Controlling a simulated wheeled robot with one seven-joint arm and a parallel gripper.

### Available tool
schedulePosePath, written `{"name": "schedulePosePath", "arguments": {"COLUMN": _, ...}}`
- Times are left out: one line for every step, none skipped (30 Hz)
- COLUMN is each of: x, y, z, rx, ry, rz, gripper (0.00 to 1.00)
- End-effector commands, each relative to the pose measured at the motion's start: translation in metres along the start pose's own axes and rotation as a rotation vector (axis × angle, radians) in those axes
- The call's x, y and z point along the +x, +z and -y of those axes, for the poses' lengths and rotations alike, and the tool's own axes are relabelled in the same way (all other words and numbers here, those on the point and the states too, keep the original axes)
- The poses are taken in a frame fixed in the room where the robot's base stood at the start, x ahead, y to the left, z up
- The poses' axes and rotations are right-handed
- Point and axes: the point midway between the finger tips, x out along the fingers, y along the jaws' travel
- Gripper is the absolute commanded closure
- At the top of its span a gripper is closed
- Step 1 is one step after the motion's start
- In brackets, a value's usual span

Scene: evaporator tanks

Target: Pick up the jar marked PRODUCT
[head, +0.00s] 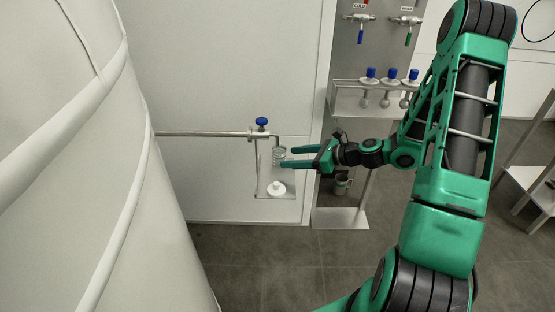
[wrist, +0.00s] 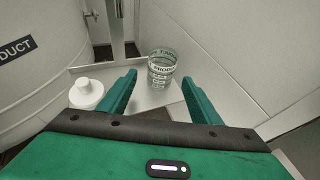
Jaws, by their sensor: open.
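In the head view the jar (head: 279,153) is small, below the blue-handled tap. My green gripper (head: 283,158) is open and points left at the jar there. In the wrist view my gripper fingers (wrist: 160,92) are spread, with the jar beyond the fingertips and roughly between them. I cannot tell whether the fingertips reach the sides of the jar.
A white lid-like piece (wrist: 86,94) sits on the shelf beside the jar. A blue-handled tap (head: 262,123) on a pipe is just above. A large white tank (head: 70,170) fills the left.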

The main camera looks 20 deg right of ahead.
Motion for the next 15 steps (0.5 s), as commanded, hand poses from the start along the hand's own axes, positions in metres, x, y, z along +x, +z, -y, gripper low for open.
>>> {"name": "schedulePosePath", "arguments": {"x": 0.006, "y": 0.0, "z": -0.001, "rx": 0.0, "ry": 0.003, "rz": 0.0, "gripper": 0.42}}
{"name": "schedulePosePath", "arguments": {"x": 0.009, "y": 0.0, "z": -0.001, "rx": 0.0, "ry": 0.003, "rz": -0.001, "gripper": 0.42}}
{"name": "schedulePosePath", "arguments": {"x": 0.011, "y": 0.0, "z": -0.001, "rx": 0.0, "ry": 0.003, "rz": -0.001, "gripper": 0.42}}
{"name": "schedulePosePath", "arguments": {"x": 0.012, "y": 0.0, "z": -0.001, "rx": 0.0, "ry": 0.002, "rz": -0.001, "gripper": 0.42}}
{"name": "schedulePosePath", "arguments": {"x": 0.013, "y": 0.0, "z": -0.001, "rx": 0.0, "ry": 0.001, "rz": -0.001, "gripper": 0.42}}
{"name": "schedulePosePath", "arguments": {"x": 0.014, "y": 0.0, "z": -0.001, "rx": -0.001, "ry": 0.001, "rz": -0.001, "gripper": 0.42}}
{"name": "schedulePosePath", "arguments": {"x": 0.015, "y": 0.0, "z": 0.0, "rx": -0.001, "ry": 0.001, "rz": -0.001, "gripper": 0.42}}
{"name": "schedulePosePath", "arguments": {"x": 0.017, "y": 0.0, "z": 0.0, "rx": -0.001, "ry": 0.001, "rz": -0.001, "gripper": 0.42}}
{"name": "schedulePosePath", "arguments": {"x": 0.02, "y": 0.001, "z": 0.0, "rx": -0.002, "ry": 0.002, "rz": -0.001, "gripper": 0.42}}
{"name": "schedulePosePath", "arguments": {"x": 0.023, "y": 0.001, "z": 0.0, "rx": -0.002, "ry": 0.003, "rz": -0.001, "gripper": 0.42}}
{"name": "schedulePosePath", "arguments": {"x": 0.026, "y": 0.001, "z": 0.0, "rx": -0.003, "ry": 0.004, "rz": -0.001, "gripper": 0.42}}
{"name": "schedulePosePath", "arguments": {"x": 0.031, "y": 0.001, "z": 0.0, "rx": -0.003, "ry": 0.004, "rz": 0.0, "gripper": 0.42}}
{"name": "schedulePosePath", "arguments": {"x": 0.035, "y": 0.002, "z": 0.001, "rx": -0.002, "ry": 0.003, "rz": -0.001, "gripper": 0.42}}
{"name": "schedulePosePath", "arguments": {"x": 0.04, "y": 0.002, "z": 0.001, "rx": -0.002, "ry": 0.004, "rz": -0.001, "gripper": 0.42}}
{"name": "schedulePosePath", "arguments": {"x": 0.046, "y": 0.002, "z": 0.001, "rx": -0.002, "ry": 0.004, "rz": -0.001, "gripper": 0.42}}
